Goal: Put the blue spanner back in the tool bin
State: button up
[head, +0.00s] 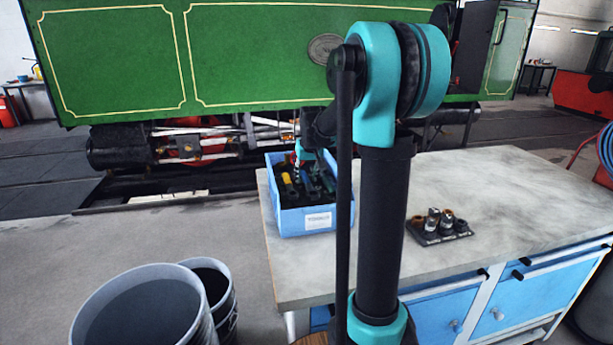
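The blue tool bin (290,224) stands on the near left part of the grey worktop. It has a pale label on its front and holds dark tools and a yellow-handled one. My gripper (312,177) is at the bin's opening, over or among the tools. It is small and partly hidden behind my arm, so I cannot tell whether it is open or shut. I cannot make out the blue spanner among the dark and blue shapes there. My arm also covers the right part of the bin.
The worktop (500,190) is bare at the right and back. A dark tray of metal fittings (439,227) sits right of my arm. Two buckets (140,315) stand on the floor at lower left. A green steam tram (250,55) stands behind the bench.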

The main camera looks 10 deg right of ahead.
aim_at(310, 185)
jog(key=v, duration=1.2)
jog(key=shift+r, duration=0.1)
